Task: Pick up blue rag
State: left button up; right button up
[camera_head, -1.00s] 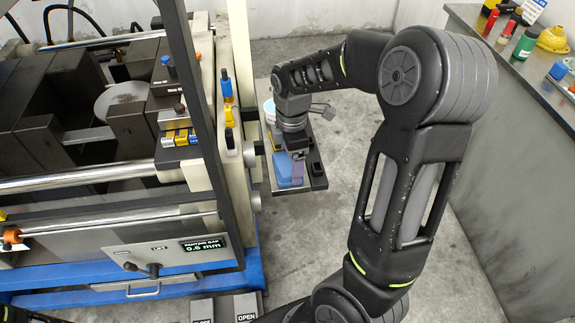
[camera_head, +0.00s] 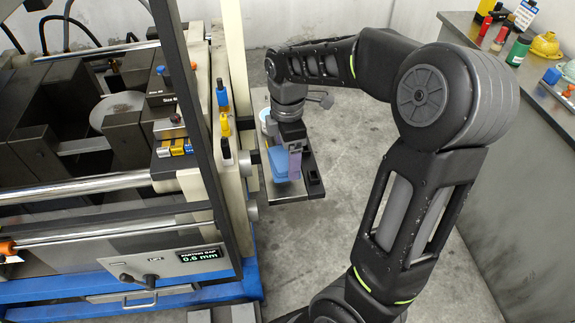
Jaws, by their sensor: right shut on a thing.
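The blue rag (camera_head: 279,163) shows as a bright blue patch at the tray beside the press. My right gripper (camera_head: 294,170) points down over that tray, at the right side of the rag, and is shut on it. The fingertips are partly hidden, and I cannot tell how far the rag is above the tray surface. My left gripper is not in view.
The small dark tray (camera_head: 287,196) juts out from the press (camera_head: 180,262), whose upright frame stands close to its left. A grey bench (camera_head: 490,65) with bottles and a yellow item (camera_head: 545,45) is at the right. Bare concrete floor lies between.

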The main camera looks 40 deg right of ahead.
aim_at(287, 156)
notch_tip(287, 156, up, 5)
jog(key=shift+f, duration=0.1)
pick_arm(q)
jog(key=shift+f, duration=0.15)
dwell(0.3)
